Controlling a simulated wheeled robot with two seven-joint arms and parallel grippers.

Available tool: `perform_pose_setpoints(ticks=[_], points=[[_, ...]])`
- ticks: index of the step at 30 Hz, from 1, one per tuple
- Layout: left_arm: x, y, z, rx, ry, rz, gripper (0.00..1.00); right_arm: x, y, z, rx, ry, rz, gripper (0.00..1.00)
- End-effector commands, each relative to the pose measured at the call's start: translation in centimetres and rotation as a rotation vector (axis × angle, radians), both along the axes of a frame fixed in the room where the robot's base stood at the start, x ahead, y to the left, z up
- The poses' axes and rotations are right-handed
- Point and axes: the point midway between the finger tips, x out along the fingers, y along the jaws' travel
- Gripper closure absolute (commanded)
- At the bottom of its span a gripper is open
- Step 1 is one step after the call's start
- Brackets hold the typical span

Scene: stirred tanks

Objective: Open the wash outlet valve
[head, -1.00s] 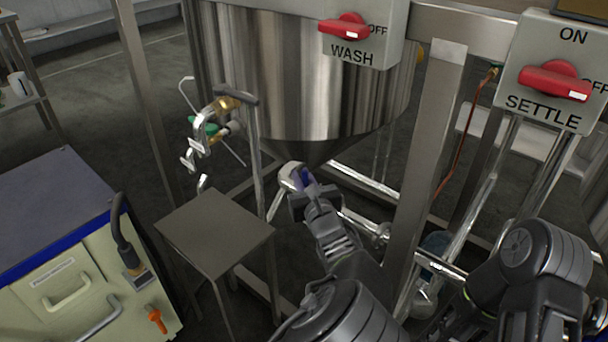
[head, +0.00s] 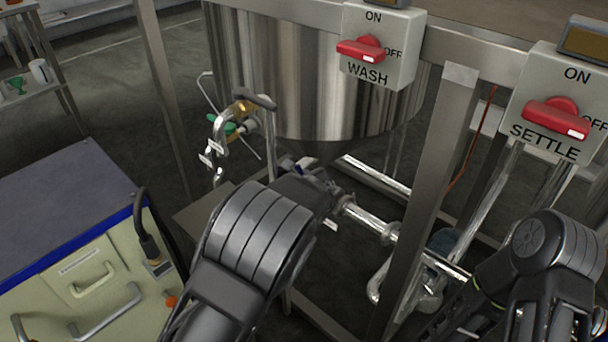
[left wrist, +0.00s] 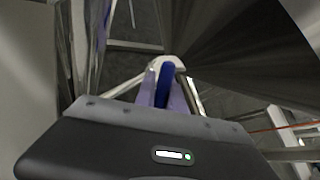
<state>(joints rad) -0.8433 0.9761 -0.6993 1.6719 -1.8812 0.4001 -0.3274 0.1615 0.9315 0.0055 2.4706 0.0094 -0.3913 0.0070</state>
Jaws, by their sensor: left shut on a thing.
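The wash tank (head: 300,75) is a steel vessel with a cone bottom, under the box marked WASH (head: 402,50). My left gripper (head: 303,166) is at the outlet below the cone, partly hidden by my own arm. In the left wrist view my left gripper (left wrist: 164,82) has its two pale purple fingers closed on the blue valve handle (left wrist: 165,83). The outlet pipe (head: 365,220) runs right from there. The valve body is mostly hidden, so how far the handle is turned is unclear. My right arm shows at the lower right, but its gripper is not visible.
Steel frame posts (head: 440,170) stand close right of the outlet. A small steel table (head: 190,218) and a drawer cabinet (head: 75,215) are at the left. Hose fittings (head: 220,140) hang left of the tank. The SETTLE box (head: 560,100) is at the right.

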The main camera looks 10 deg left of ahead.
Motion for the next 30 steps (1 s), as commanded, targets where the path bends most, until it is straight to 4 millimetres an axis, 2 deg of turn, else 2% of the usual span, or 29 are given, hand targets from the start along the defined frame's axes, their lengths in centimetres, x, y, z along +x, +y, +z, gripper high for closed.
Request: perform_pose_setpoints(ticks=[9,10,18,26,30], points=[[-0.03,-0.06,-0.14,-0.002,0.003,-0.001,1.0,-0.01,0.0,-0.01,0.0,0.0,0.0,0.64],[-0.03,-0.06,-0.14,-0.002,0.003,-0.001,0.85,-0.01,0.0,-0.01,0.0,0.0,0.0,0.64],[-0.02,-0.02,-0.09,-0.002,0.002,0.0,0.64,0.0,0.0,-0.01,0.0,0.0,0.0,0.64],[-0.07,-0.02,-0.01,-0.002,0.001,0.0,0.64,0.0,0.0,0.02,0.0,0.0,0.0,0.64],[-0.78,-0.27,0.54,-0.003,0.002,-0.001,0.64,-0.03,0.0,0.28,0.0,0.001,0.0,0.64]])
